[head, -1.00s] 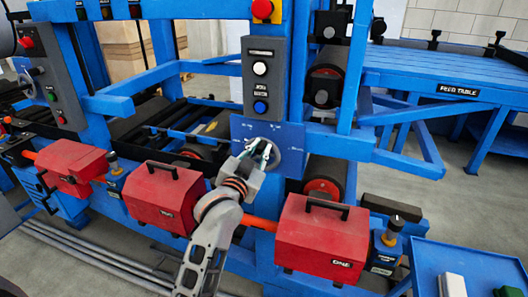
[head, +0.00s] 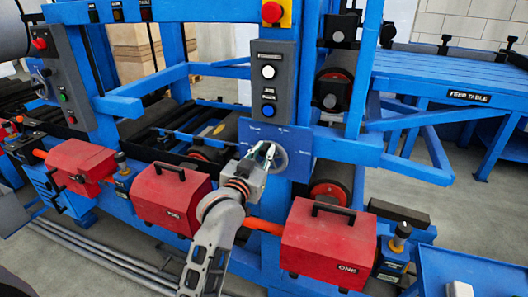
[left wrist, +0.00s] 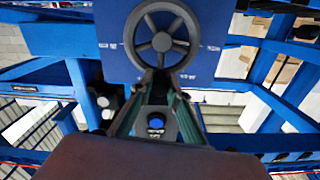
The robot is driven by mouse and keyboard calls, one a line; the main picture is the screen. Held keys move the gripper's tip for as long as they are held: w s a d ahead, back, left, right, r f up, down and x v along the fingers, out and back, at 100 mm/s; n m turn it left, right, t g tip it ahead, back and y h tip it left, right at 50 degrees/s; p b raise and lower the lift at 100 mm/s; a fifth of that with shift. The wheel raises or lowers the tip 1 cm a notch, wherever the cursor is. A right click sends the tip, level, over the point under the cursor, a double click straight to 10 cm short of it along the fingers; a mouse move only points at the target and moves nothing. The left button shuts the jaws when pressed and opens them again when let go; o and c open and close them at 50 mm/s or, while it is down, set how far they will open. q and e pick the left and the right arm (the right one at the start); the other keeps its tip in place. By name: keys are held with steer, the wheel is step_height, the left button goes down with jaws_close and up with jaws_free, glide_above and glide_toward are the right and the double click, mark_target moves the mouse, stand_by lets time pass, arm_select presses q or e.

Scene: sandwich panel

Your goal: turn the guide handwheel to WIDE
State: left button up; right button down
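The guide handwheel (head: 279,161) is a grey spoked wheel on a blue plate (head: 303,140) of the machine. The plate's small white labels cannot be read. My left gripper (head: 267,151) reaches up to the wheel and hides part of it. In the left wrist view the handwheel (left wrist: 138,34) shows its rim, spokes and hub. The left fingertips (left wrist: 160,74) are at the rim edge nearest my gripper, with a narrow gap between them. Whether they grip the rim or only stand around it cannot be told. My right gripper is not in view.
A grey button panel (head: 268,103) stands just above the wheel's plate. Red boxes TWO (head: 172,198) and ONE (head: 328,244) sit below, on either side of my left arm. The blue feed table (head: 447,81) is at the right. Blue frame posts surround the wheel.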

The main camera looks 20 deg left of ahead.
arm_select(q)
steer(key=o, duration=0.3)
steer(key=shift+a, duration=0.15)
steer(key=s, duration=1.2)
steer(key=shift+a, duration=0.15)
